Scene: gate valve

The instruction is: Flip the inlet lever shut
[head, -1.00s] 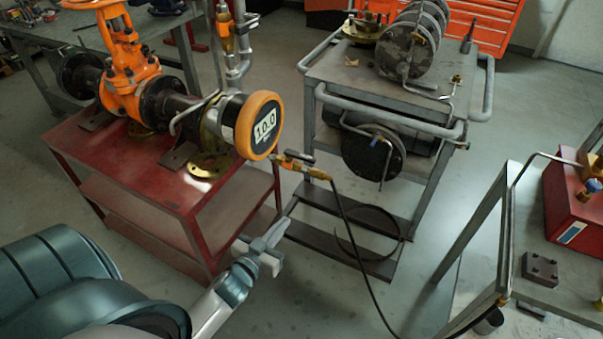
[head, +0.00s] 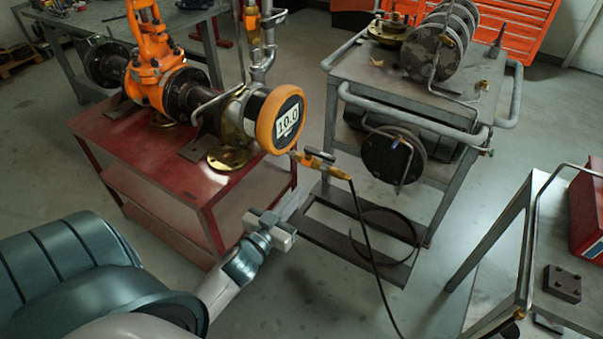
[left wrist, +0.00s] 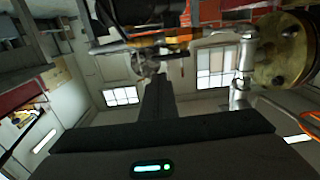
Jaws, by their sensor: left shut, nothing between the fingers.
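The inlet valve (head: 328,168) is a small brass and orange fitting between the orange-rimmed gauge end and a black hose. Its dark inlet lever (head: 318,154) lies just above the body, roughly along it. My left gripper (head: 297,197) is shut and empty, below and slightly left of the valve, apart from it in the picture. In the left wrist view, its dark fingers (left wrist: 160,98) point up the middle, below an orange-brass fitting (left wrist: 180,39) that is probably the valve; the lever is not clear there. My right gripper is not in view.
The round gauge (head: 288,122) reads 10.0 above a red stand (head: 165,160). A grey cart (head: 375,85) with rails stands behind the valve. The black hose (head: 366,235) hangs to the floor. A grey table (head: 560,305) is at right.

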